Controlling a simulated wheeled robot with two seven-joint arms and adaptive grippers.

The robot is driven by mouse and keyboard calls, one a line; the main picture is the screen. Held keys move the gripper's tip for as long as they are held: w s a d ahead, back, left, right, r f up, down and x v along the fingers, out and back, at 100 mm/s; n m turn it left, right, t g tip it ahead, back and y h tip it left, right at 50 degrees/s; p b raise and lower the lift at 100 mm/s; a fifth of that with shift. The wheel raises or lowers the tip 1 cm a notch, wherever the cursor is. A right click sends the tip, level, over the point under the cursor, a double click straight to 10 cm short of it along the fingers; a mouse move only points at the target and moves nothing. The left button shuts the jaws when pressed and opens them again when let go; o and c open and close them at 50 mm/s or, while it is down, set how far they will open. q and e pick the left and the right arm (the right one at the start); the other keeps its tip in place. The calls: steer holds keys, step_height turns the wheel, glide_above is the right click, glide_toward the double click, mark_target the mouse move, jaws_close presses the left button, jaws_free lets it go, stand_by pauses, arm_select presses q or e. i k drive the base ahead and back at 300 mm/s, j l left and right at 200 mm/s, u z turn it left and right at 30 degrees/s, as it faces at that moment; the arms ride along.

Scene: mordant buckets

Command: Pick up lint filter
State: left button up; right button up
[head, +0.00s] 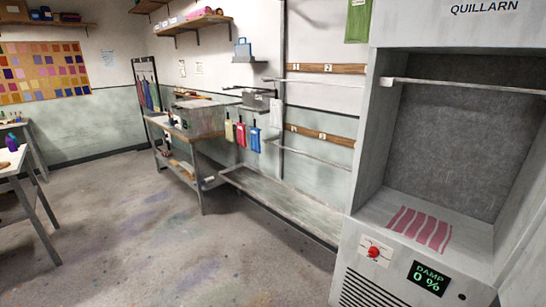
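I cannot make out anything that is clearly a lint filter. A tall grey drying cabinet (375,215) labelled QUILLARN stands open at the right. Neither of my grippers is in view.
A workbench with a grey basin (199,118) stands against the back wall. Colored tags (241,134) hang beside it. A long low grey trough (280,205) runs along the wall to the cabinet. A table (12,160) stands at the left. The middle floor is clear.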

mark_target(245, 49)
steer(key=i+l+u, duration=0.1)
steer(key=i+u, duration=0.35)
steer(key=i, duration=0.6)
steer(key=i+l+u, duration=0.1)
steer(key=i+u, duration=0.25)
steer(key=i, duration=0.6)
steer(key=i+j+z, duration=0.25)
steer(key=i, duration=0.5)
steer(key=i+z, duration=0.8)
steer(key=i+j+z, duration=0.15)
steer(key=z, duration=0.25)
steer(key=i+j, duration=0.05)
steer(key=i, duration=0.05)
